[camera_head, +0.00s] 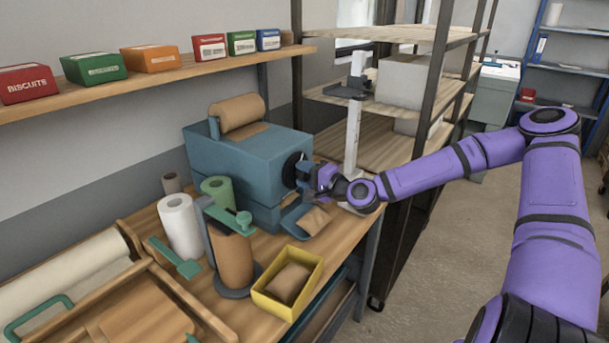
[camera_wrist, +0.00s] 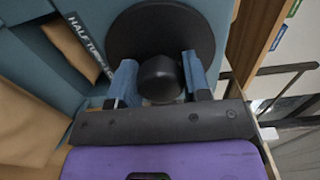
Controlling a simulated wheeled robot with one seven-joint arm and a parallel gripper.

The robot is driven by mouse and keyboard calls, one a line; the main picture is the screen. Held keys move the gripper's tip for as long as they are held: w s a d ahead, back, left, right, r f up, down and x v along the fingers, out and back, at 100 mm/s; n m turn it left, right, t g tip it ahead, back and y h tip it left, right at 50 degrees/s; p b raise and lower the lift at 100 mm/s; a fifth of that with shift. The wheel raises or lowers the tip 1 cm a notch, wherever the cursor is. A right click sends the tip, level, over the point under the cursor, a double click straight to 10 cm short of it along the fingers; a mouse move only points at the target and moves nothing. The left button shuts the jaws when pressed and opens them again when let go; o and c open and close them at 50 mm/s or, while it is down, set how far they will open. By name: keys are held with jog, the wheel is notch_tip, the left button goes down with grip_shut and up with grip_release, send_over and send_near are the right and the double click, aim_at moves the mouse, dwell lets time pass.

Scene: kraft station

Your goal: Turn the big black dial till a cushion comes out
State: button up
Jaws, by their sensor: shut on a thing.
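The big black dial (camera_head: 291,170) is on the right end of the blue machine (camera_head: 235,155). In the wrist view the dial (camera_wrist: 137,35) is a round black disc with a raised knob in its middle. My gripper (camera_head: 306,174) is at the dial; in the wrist view its two blue fingers (camera_wrist: 160,80) are shut on the knob, one on each side. A brown paper cushion (camera_head: 313,221) lies at the blue chute (camera_head: 291,217) below the dial. Another brown cushion (camera_head: 289,282) lies in the yellow box (camera_head: 266,303). The knob's far side is hidden.
A "HALF TURN" label (camera_wrist: 88,45) shows beside the dial. Paper rolls, a brown roll on a stand (camera_head: 232,258) and a wooden tray (camera_head: 150,305) crowd the bench. A metal shelving rack (camera_head: 400,140) stands close on the right, behind my arm.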

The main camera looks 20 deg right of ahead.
jog(key=o, duration=0.9)
jog(key=v, duration=1.1)
jog(key=shift+w, duration=0.1)
